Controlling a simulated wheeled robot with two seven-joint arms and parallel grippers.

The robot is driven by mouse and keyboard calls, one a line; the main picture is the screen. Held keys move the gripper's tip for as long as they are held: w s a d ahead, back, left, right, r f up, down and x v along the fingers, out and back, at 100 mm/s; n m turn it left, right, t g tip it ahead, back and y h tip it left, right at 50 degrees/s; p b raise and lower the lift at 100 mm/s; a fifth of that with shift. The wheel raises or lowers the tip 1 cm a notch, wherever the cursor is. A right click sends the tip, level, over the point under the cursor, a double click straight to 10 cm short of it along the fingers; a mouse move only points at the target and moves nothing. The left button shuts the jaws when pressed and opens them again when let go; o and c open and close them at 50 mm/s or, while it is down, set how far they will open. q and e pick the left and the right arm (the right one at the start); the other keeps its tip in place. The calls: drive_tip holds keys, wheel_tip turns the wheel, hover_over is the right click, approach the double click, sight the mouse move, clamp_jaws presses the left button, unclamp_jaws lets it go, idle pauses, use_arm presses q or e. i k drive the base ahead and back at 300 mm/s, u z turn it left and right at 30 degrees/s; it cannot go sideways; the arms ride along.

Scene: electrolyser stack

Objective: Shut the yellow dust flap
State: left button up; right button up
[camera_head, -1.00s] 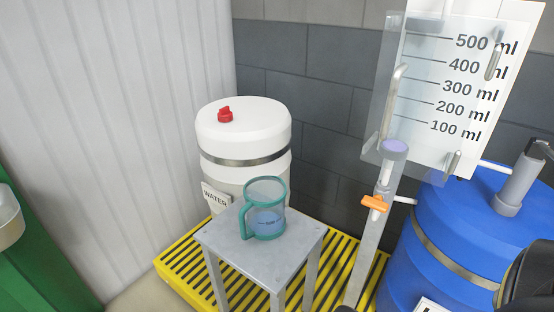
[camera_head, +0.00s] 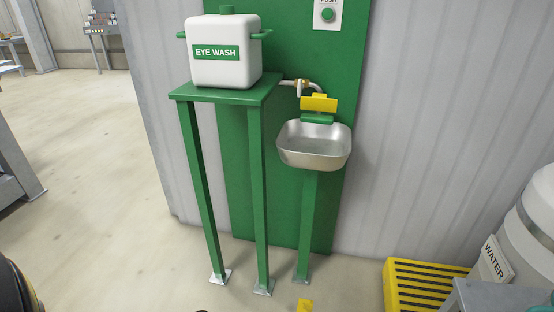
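The yellow dust flap (camera_head: 319,103) is at the eye wash, above the back rim of the steel basin (camera_head: 314,148). It stands tilted up, with a small tab on its top edge. A green piece (camera_head: 317,119) sits just below it, over the back of the basin. The inside of the basin is uncovered. Neither of my grippers shows in this view, and nothing touches the flap. A dark rounded part at the lower left edge is probably part of my arm.
A white eye wash tank (camera_head: 222,55) stands on a green stand (camera_head: 262,180) left of the basin. A pipe with a valve (camera_head: 302,86) runs above it. A yellow slatted pallet (camera_head: 420,283) and a white WATER drum (camera_head: 535,215) are at right. Floor in front looks mostly clear.

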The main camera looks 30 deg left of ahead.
sight(319, 102)
drive_tip(key=k, duration=0.55)
drive_tip(key=u, duration=1.05)
drive_tip(key=i, duration=1)
drive_tip(key=z, duration=0.2)
